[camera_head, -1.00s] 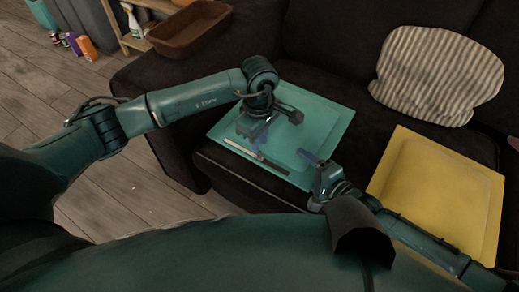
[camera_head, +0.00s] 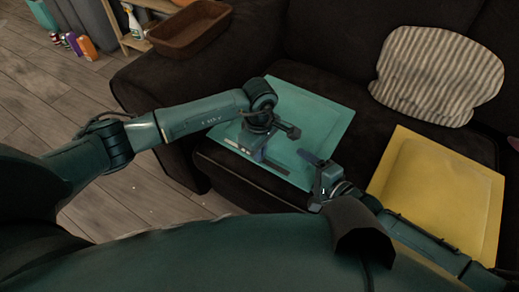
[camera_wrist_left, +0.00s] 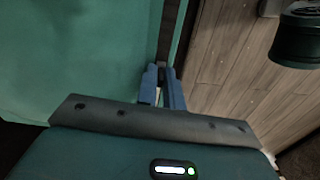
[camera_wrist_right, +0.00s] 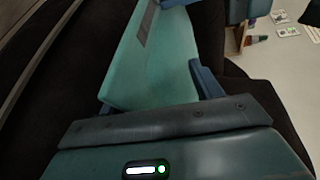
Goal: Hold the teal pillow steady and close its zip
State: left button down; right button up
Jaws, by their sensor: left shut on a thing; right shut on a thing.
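The teal pillow (camera_head: 315,115) lies flat on the dark sofa seat, with a grey zip strip (camera_head: 275,168) along its front edge. My left gripper (camera_head: 262,153) is down at this edge, its fingers close together on the zip; the zip pull is hidden by them. In the left wrist view the fingers (camera_wrist_left: 161,82) meet at the strip beside the teal cloth (camera_wrist_left: 75,55). My right gripper (camera_head: 318,163) is at the pillow's near right corner, shut on it. In the right wrist view the pillow (camera_wrist_right: 150,68) runs between the fingers.
A yellow pillow (camera_head: 440,195) lies right of my right gripper. A striped cushion (camera_head: 437,75) leans on the sofa back. A brown basket (camera_head: 190,28) sits on the armrest. A spray bottle (camera_head: 133,22) and cans stand at the upper left. Wood floor (camera_head: 150,195) lies in front.

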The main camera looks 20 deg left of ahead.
aim_at(223, 139)
jog(key=shift+f, duration=0.15)
pick_arm(q)
jog(key=w+a, duration=0.1)
jog(key=a, duration=0.3)
jog(key=w+a, duration=0.1)
jog(key=a, duration=0.3)
jog(key=w+a, duration=0.1)
jog(key=a, duration=0.3)
jog(key=shift+w+a, duration=0.1)
jog(key=shift+w, duration=0.2)
pick_arm(e)
jog(key=shift+d, duration=0.15)
pick_arm(q)
jog(key=c, duration=1.9)
grip_release()
jog(key=shift+o, duration=0.5)
jog(key=shift+r, duration=0.55)
notch_tip(223, 139, up, 11)
